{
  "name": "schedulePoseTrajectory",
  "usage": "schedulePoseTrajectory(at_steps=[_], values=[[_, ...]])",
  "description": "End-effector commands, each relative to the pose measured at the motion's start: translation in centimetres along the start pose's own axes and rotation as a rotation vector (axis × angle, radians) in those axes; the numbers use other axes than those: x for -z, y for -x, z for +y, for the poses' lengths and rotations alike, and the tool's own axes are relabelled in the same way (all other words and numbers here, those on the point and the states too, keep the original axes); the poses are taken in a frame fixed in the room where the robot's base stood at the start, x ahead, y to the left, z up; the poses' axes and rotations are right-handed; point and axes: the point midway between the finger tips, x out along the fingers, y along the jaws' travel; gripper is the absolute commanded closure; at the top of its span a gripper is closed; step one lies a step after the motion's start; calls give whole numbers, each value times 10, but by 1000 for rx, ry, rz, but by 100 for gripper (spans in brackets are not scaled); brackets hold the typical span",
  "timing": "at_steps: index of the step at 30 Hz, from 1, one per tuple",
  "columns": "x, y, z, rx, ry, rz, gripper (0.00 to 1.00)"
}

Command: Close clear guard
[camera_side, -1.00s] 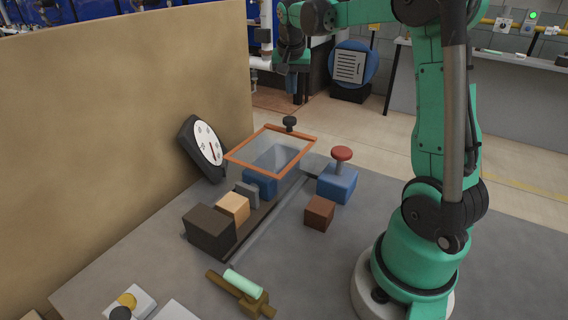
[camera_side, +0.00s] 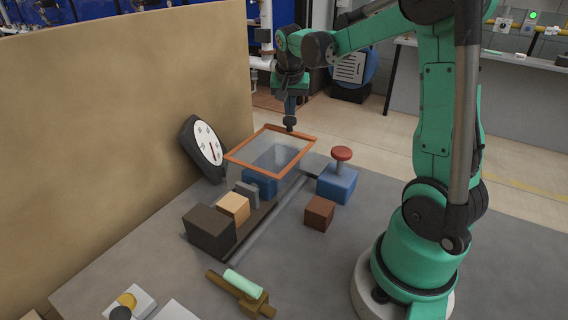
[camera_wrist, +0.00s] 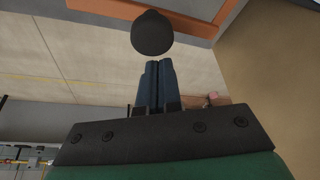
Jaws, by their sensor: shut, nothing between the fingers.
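The clear guard (camera_side: 268,148) is a see-through panel in an orange frame, lying over a blue block (camera_side: 262,181) in the side view. Its orange edge (camera_wrist: 197,26) also crosses the top of the wrist view. A dark round knob (camera_side: 290,125) stands at the guard's far edge; the knob (camera_wrist: 152,34) also shows large in the wrist view. My gripper (camera_side: 290,112) is shut and empty, pointing down just above the knob in the side view. In the wrist view its fingertips (camera_wrist: 157,63) lie together close to the knob. I cannot tell whether they touch it.
A dial gauge (camera_side: 208,143) leans by the tan wall (camera_side: 120,110) left of the guard. A blue block with a red button (camera_side: 342,154) and a brown cube (camera_side: 319,213) stand to the right. Tan and dark blocks (camera_side: 210,231) sit on the rail in front.

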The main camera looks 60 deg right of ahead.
Motion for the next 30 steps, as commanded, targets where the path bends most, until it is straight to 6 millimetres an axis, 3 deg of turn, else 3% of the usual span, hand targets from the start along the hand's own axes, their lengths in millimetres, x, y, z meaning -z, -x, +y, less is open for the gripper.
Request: schedulePoseTrajectory(at_steps=[5,15,21,30], values=[[-17,6,-9,2,5,0,100],[-84,31,-46,3,9,-1,100],[-114,42,-62,2,6,0,100],[-130,48,-70,-1,1,0,100]])
